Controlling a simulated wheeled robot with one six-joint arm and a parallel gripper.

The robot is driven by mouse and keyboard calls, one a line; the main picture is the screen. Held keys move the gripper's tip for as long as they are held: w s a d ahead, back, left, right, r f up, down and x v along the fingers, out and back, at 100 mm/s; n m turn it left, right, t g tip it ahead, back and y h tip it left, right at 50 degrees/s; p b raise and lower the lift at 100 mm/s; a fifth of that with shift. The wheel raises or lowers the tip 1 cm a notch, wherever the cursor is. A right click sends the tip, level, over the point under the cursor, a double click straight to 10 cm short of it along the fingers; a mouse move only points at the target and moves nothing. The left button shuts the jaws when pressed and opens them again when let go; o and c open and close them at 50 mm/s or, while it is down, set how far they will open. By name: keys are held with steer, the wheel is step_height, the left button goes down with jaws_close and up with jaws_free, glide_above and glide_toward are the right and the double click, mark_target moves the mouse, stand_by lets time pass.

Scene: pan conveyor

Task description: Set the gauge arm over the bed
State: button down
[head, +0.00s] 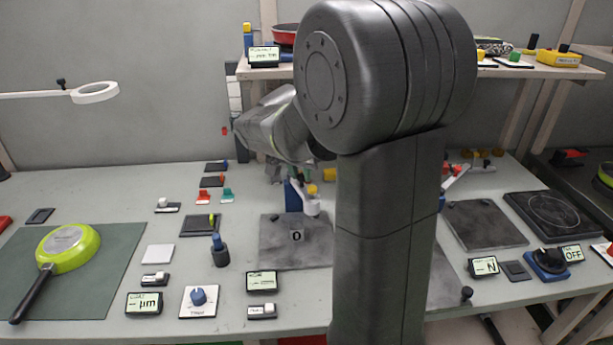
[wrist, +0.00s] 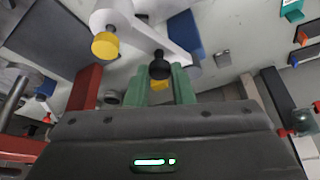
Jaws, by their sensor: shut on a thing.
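The gauge arm (wrist: 142,35) is a white bar in the wrist view, with a yellow cylinder (wrist: 105,46) at its left end and a black ball knob (wrist: 159,67) near its other end. My gripper (wrist: 154,76) has its green fingers shut on the black knob. A blue post (wrist: 185,33) stands beside the bar. In the head view the blue post (head: 292,196) and white gauge arm (head: 311,206) are at the back edge of the dark grey bed (head: 275,252). A small tile marked 0 (head: 297,236) lies on the bed. My own arm mostly hides the gripper there.
A green pan (head: 68,249) lies on a mat at left. A dark knobbed peg (head: 219,251), a white dial plate (head: 199,302) and several small displays stand left of the bed. A second dark plate (head: 484,226) and a hotplate (head: 553,213) are at right. A shelf (head: 510,72) crosses the back.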

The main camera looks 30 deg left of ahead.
steer(key=shift+s+a+m+h+b, duration=0.35)
steer(key=shift+a+m, duration=0.1)
steer(key=shift+m, duration=0.55)
steer(key=shift+s+a+m+h+b, duration=0.2)
steer(key=shift+s+a+m+h, duration=0.2)
steer(key=shift+m, duration=0.6)
steer(key=c, duration=1.3)
jaws_free()
steer(key=shift+a, duration=0.1)
steer(key=shift+o, duration=0.2)
steer(key=shift+r, duration=0.1)
steer(key=p+v, duration=0.1)
steer(key=v, duration=1.2)
steer(key=shift+r, duration=0.3)
steer(key=shift+f, duration=0.1)
